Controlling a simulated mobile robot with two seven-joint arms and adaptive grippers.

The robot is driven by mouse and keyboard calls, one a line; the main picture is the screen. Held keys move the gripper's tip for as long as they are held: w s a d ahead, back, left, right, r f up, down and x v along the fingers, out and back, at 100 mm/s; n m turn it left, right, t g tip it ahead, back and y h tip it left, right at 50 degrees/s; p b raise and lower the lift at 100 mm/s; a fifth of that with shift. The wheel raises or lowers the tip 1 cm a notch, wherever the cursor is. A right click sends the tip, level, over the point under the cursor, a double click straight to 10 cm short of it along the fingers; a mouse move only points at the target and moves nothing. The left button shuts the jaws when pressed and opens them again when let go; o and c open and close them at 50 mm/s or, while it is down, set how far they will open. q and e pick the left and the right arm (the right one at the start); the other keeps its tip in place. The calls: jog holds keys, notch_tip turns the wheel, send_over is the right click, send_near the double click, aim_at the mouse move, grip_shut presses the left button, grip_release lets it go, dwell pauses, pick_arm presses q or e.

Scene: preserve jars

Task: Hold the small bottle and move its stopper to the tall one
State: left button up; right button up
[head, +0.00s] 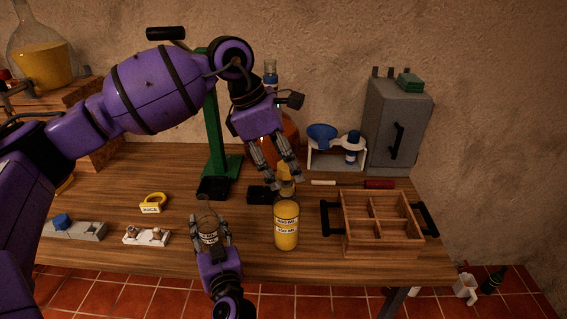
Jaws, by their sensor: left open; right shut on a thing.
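The tall bottle (286,237), with yellow contents and white label bands, stands upright on the table left of the wooden crate. My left gripper (284,183) points down at its neck, fingers apart. The pale yellow neck shows between or just behind the fingers; I cannot tell whether they touch. My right gripper (211,226) is shut on the small bottle (209,238), which has a pale label and stands at the front of the table, left of the tall bottle. A thin wire shape shows above the small bottle. I cannot make out the stopper clearly.
A divided wooden crate (378,240) stands right of the tall bottle. A green press stand (214,130) is behind. A yellow tag ring (152,203) and a white block with small knobs (147,237) lie left. A red-handled tool (378,184) lies behind the crate.

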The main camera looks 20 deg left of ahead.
jog(key=shift+s+d+f, duration=0.1)
jog(key=shift+f, duration=0.5)
pick_arm(q)
jog(key=v, duration=1.1)
jog(key=shift+a+r, duration=0.2)
jog(key=shift+r, duration=0.15)
pick_arm(e)
jog(key=o, duration=1.6)
jog(key=shift+r, duration=0.2)
jog(key=shift+o, duration=0.2)
jog(key=shift+r, duration=0.15)
